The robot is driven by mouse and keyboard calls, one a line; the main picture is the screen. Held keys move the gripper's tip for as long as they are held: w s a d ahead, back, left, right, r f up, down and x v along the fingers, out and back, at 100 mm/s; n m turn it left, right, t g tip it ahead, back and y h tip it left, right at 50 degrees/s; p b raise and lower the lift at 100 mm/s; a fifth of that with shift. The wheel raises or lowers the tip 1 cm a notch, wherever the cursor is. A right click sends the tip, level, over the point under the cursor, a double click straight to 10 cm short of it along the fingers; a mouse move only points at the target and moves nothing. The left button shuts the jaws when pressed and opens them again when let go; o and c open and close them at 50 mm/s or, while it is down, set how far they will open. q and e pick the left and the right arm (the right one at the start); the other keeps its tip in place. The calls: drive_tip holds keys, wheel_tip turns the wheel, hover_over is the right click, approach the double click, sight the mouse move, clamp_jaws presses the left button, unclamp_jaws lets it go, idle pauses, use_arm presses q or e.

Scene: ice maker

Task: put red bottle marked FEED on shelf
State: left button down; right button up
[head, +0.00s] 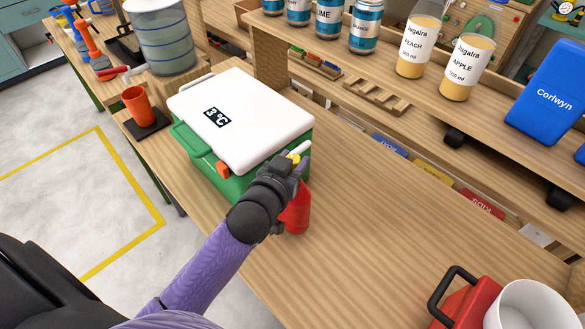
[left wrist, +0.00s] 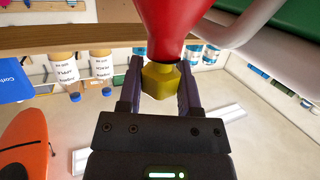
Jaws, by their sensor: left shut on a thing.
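The red bottle (head: 297,212) is upright at the right front corner of the green cooler box, on or just above the wooden bench; I cannot tell which. No FEED label shows on it. My left gripper (head: 299,163) is at its top, shut on its yellow cap. In the left wrist view the yellow cap (left wrist: 160,80) sits between the fingers, with the red body (left wrist: 172,25) beyond. The wooden shelf (head: 480,125) runs along the back, raised above the bench, with bottles on it. My right gripper is not in view.
The cooler (head: 250,115) with a white lid is left of the bottle. Blue-labelled jars (head: 365,28), two juice bottles (head: 462,68) and a blue Corlwyn container (head: 550,100) stand on the shelf. A wooden rack (head: 376,95) lies at its front. The shelf's middle front and the bench's middle are clear.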

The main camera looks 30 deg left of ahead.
use_arm(q)
drive_tip(key=shift+f, duration=1.05)
drive_tip(key=c, duration=0.6)
unclamp_jaws()
drive_tip(key=shift+o, duration=0.2)
